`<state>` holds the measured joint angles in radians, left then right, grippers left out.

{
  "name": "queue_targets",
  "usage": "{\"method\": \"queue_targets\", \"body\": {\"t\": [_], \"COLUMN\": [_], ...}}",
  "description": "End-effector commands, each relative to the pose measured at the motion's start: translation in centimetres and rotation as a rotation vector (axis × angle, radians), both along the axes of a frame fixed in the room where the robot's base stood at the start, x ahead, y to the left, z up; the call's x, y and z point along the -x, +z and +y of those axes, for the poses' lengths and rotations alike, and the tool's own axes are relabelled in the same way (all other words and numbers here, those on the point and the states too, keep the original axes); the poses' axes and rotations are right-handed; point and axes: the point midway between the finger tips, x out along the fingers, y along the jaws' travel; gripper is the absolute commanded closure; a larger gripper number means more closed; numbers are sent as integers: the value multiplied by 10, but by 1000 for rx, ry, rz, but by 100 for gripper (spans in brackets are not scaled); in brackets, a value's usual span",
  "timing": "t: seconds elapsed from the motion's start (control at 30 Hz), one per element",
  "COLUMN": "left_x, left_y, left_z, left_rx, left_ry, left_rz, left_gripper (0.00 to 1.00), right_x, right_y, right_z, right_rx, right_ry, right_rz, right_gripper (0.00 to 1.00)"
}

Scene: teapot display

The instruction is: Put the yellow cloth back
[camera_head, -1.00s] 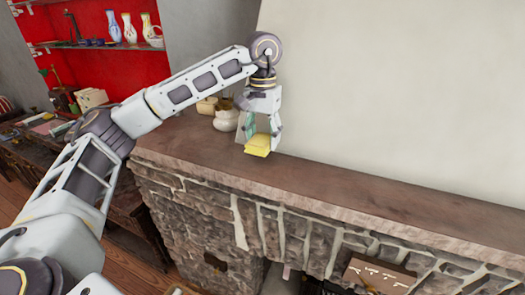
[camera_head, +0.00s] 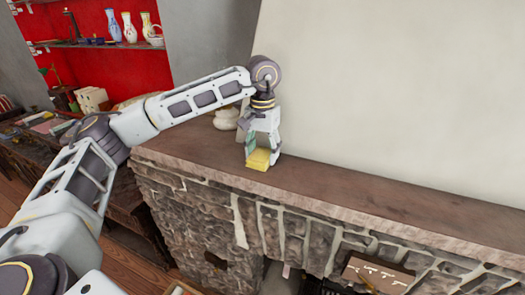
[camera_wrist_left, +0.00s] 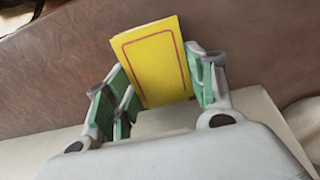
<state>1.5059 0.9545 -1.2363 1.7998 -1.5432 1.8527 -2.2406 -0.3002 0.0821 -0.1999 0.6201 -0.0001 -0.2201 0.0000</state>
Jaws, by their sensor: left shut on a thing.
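The yellow cloth (camera_head: 258,159) is a folded pad at the front part of the stone mantel top (camera_head: 340,192). In the left wrist view the cloth (camera_wrist_left: 152,58) shows a thin red border line and sits between the fingers. My left gripper (camera_head: 262,150) points down over the mantel and is shut on the cloth; in the left wrist view the gripper (camera_wrist_left: 160,92) has green finger pads on both sides of it. The cloth is at or just above the mantel surface; I cannot tell if it touches. My right gripper is not in view.
A white teapot-like pot (camera_head: 226,119) stands on the mantel, left of my gripper. The mantel to the right is bare, with a plain wall behind. Vases (camera_head: 129,28) stand on a shelf in a red alcove. A cluttered table is at the left.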

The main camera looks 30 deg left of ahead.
Motion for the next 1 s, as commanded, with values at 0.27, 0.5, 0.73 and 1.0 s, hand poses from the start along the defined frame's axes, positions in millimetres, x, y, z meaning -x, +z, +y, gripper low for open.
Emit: {"method": "queue_targets", "body": {"t": [0.27,0.5,0.73,1.0], "left_x": [0,0,0,0], "left_y": [-1,-1,2,28], "left_z": [0,0,0,-1], "left_rx": [0,0,0,1], "left_ry": [0,0,0,-1], "left_rz": [0,0,0,-1], "left_gripper": [24,24,24,24], "right_x": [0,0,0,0], "right_y": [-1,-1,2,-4], "right_z": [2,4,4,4], "right_rx": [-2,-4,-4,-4], "right_ry": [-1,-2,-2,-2], "right_rz": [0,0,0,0], "right_gripper": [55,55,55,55]}}
